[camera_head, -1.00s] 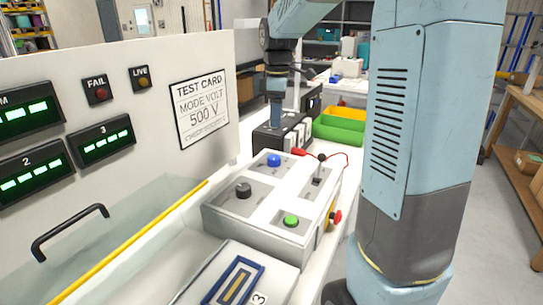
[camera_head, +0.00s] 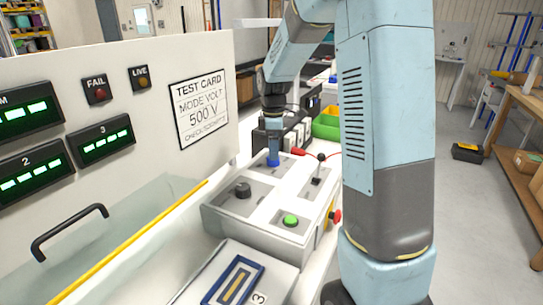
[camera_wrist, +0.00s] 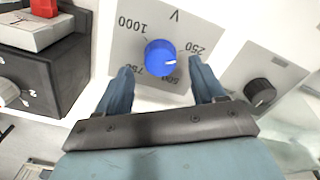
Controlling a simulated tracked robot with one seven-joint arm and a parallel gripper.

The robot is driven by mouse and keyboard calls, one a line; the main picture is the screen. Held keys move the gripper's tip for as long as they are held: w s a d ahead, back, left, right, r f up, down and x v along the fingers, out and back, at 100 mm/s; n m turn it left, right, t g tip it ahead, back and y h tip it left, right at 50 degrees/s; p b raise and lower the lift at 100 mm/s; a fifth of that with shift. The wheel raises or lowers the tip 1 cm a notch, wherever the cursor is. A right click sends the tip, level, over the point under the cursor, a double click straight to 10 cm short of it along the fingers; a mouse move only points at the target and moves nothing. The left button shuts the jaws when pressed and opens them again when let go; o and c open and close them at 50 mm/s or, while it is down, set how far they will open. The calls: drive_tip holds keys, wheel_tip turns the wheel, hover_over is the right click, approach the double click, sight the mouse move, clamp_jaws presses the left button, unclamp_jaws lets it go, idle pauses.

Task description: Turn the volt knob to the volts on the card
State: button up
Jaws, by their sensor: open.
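The test card (camera_head: 201,108) on the white panel reads "MODE VOLT 500 V". The volt knob (camera_wrist: 160,57) is blue and round, on a grey plate marked "V" with 250, 750, 1000 and a partly hidden label that looks like 500. A white mark on its top sits towards its right side, roughly facing 250. My gripper (camera_wrist: 160,70) is open, with one finger at the left and one at the right of the knob, and gaps on both sides. In the head view my gripper (camera_head: 273,152) points down right over the knob, which it largely hides there.
The control box also bears a black knob (camera_head: 243,190), a green button (camera_head: 290,221), a small black lever (camera_head: 317,178) and a red side button (camera_head: 336,215). A black unit with a red part (camera_wrist: 30,36) stands close by.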

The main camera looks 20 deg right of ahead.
drive_tip(key=shift+f, duration=1.6)
drive_tip(key=shift+c, duration=0.2)
drive_tip(key=c, duration=0.9)
drive_tip(key=shift+a, duration=0.3)
drive_tip(key=shift+c, duration=0.5)
drive_tip(key=shift+d, duration=0.25)
